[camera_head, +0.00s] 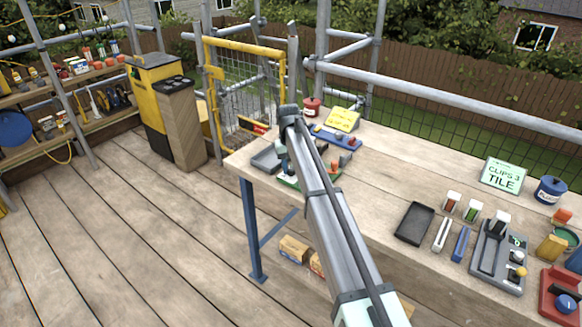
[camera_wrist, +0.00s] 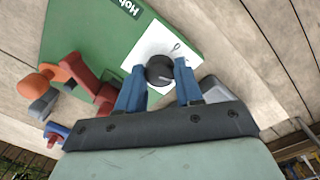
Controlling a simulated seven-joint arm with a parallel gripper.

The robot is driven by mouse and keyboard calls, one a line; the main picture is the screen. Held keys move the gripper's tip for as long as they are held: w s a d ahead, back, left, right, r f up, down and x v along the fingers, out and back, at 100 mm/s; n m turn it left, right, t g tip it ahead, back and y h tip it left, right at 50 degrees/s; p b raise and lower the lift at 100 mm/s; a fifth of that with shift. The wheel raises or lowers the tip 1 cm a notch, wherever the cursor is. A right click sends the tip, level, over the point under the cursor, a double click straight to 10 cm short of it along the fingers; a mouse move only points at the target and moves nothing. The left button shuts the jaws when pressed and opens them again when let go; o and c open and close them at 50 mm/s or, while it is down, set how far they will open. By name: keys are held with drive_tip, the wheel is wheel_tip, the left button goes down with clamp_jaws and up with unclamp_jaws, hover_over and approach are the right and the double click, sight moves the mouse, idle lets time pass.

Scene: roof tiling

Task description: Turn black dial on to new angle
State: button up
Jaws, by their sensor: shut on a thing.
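The black dial (camera_wrist: 159,70) is round with a pale pointer line. It sits on a white plate (camera_wrist: 148,48) on a green board (camera_wrist: 88,35) in the wrist view. My gripper (camera_wrist: 159,82) has its blue fingers closed on either side of the dial. In the head view the green board (camera_head: 290,183) is at the left end of the bench, and my arm hides the dial and most of the gripper.
A dark tray (camera_head: 414,223) and a grey fixture (camera_head: 497,257) lie further right on the bench (camera_head: 375,165). Open bench lies between.

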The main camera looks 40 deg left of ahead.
sight(289, 169)
drive_tip(key=shift+m, duration=1.2)
drive_tip(key=o, duration=1)
drive_tip(key=shift+o, duration=0.2)
drive_tip(key=shift+r, duration=0.1)
wheel_tip(289, 169, up, 14)
drive_tip(key=shift+s+a+f, duration=0.2)
drive_tip(key=shift+a, duration=0.05)
